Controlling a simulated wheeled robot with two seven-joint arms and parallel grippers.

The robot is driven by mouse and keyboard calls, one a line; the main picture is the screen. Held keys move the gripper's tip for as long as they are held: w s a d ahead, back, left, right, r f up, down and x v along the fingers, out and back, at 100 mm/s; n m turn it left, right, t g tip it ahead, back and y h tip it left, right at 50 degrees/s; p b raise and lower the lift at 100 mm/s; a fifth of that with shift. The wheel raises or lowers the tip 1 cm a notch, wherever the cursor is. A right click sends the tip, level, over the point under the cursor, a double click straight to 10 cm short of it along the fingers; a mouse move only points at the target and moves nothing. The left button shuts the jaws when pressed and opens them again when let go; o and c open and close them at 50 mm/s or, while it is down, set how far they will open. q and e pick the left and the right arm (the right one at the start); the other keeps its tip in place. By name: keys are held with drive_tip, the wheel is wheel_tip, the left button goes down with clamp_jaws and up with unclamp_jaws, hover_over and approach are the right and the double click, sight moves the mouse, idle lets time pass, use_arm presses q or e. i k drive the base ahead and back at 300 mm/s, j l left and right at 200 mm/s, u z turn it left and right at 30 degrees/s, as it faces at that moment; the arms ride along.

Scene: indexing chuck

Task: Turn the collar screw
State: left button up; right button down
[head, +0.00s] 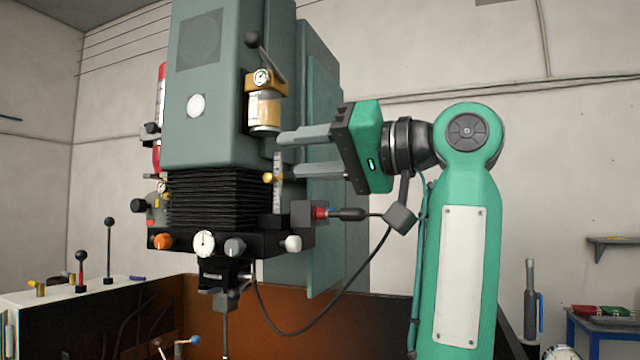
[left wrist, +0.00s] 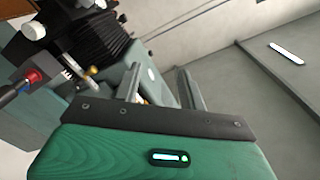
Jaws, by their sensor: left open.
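In the left wrist view a brass-coloured piece (left wrist: 92,70) shows just beyond the fingers' left side. My left gripper (head: 284,155) is open, its two fingers one above the other and pointing left at the strip. The lower finger ends close to the screw; I cannot tell whether they touch. No object shows between the fingers. My right gripper is not in view.
The grey-green machine head (head: 215,90) and black bellows (head: 210,198) stand left of the gripper. A glass oil cup (head: 264,110) sits just above the upper finger. Below, a red-ended plug (head: 320,212) carries a hanging cable. The wall side at right is open.

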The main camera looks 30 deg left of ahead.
sight(289, 176)
drive_tip(key=i+j, duration=0.15)
drive_tip(key=i, duration=0.7)
